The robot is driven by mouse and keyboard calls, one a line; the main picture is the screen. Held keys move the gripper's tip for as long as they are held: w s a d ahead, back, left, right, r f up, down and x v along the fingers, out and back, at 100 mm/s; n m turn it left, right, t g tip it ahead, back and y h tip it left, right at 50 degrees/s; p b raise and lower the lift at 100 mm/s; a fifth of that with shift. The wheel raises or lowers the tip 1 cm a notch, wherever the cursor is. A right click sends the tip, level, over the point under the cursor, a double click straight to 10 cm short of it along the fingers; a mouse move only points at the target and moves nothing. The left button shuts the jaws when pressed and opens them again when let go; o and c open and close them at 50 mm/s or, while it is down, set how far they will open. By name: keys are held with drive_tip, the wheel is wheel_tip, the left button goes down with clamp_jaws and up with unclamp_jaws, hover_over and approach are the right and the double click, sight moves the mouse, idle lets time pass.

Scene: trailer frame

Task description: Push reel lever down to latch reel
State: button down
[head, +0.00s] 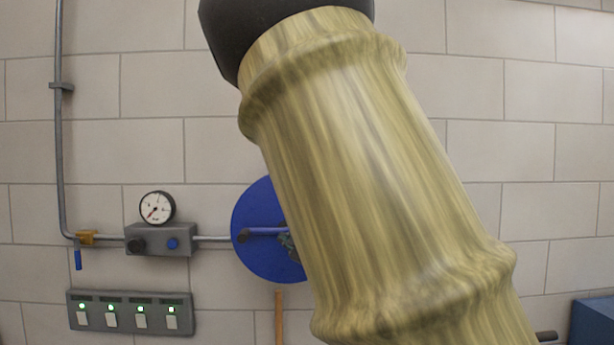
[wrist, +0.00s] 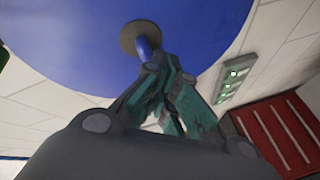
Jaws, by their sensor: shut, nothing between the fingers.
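The blue round reel (head: 263,262) is on the block wall, its right part hidden behind my arm. A blue lever (head: 262,232) sticks out from its dark hub and lies about level across the disc. In the wrist view the reel (wrist: 70,45) fills the upper left, and the lever (wrist: 146,42) comes out of a brownish round collar. My gripper (wrist: 165,68) is shut and empty, with its teal fingers at the lever's near end. It also shows partly in the head view (head: 287,244). Whether the fingers touch the lever or only overlap it, I cannot tell.
A pipe with a gauge (head: 157,207) and a grey valve box (head: 160,240) runs left of the reel. A switch panel (head: 130,312) with green lights is below. A wooden handle (head: 279,318) stands under the reel. A red ribbed object (wrist: 285,130) is at right.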

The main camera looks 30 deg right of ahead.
drive_tip(key=s+d+r+n+t+p, duration=0.1)
drive_tip(key=s+r, duration=0.2)
drive_tip(key=r, duration=1)
drive_tip(key=s+d+r+n+t, duration=0.1)
drive_tip(key=s+r, duration=0.3)
drive_tip(key=r, duration=0.9)
drive_tip(key=shift+d+n+t+p, duration=0.35)
drive_tip(key=shift+d+n+t, duration=0.05)
drive_tip(key=shift+n+t, duration=0.3)
drive_tip(key=shift+r, duration=0.1)
